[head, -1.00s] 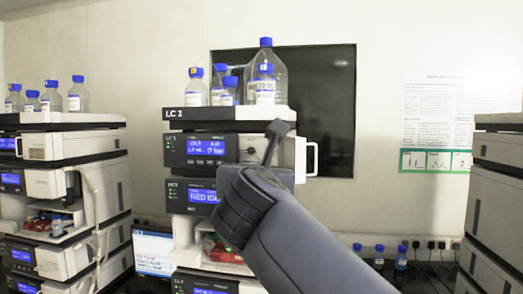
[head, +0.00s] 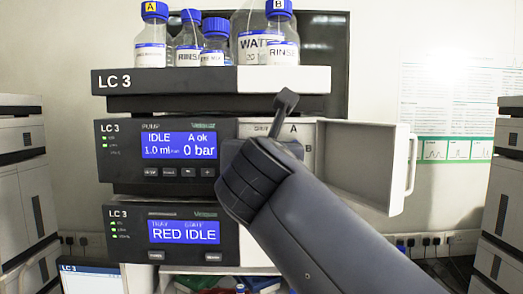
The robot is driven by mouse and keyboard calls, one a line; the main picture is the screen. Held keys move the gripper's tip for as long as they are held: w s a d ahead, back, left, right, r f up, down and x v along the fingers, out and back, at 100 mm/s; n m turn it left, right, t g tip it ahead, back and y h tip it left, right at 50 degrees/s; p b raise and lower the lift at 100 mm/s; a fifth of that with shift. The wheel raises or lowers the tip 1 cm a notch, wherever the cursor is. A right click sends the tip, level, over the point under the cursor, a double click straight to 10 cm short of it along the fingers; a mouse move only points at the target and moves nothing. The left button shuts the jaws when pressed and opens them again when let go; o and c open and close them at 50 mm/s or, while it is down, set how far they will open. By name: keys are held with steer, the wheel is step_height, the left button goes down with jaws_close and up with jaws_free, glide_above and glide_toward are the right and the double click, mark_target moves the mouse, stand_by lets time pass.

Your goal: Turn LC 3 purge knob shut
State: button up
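The LC 3 stack stands in front of me, and its pump module (head: 160,183) reads IDLE, A ok, 1.0 ml/min and 0 bar. The pump's white door (head: 363,165) is swung open to the right. Beside it a pale panel (head: 300,130) shows the letters A and B. The purge knob cannot be seen; my arm covers much of this panel. My gripper (head: 284,118) is in front of the panel, mostly hidden behind my own dark wrist. Its fingertips and any contact do not show clearly.
Solvent bottles (head: 152,38) with blue caps stand on the LC 3 top tray (head: 170,82). The module below (head: 165,235) reads RED IDLE. Other stacks stand at left (head: 25,190) and right (head: 500,220). The door handle (head: 411,172) sticks out at the right.

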steer(key=shift+w, duration=0.1)
steer(key=shift+c, duration=0.4)
steer(key=c, duration=0.9)
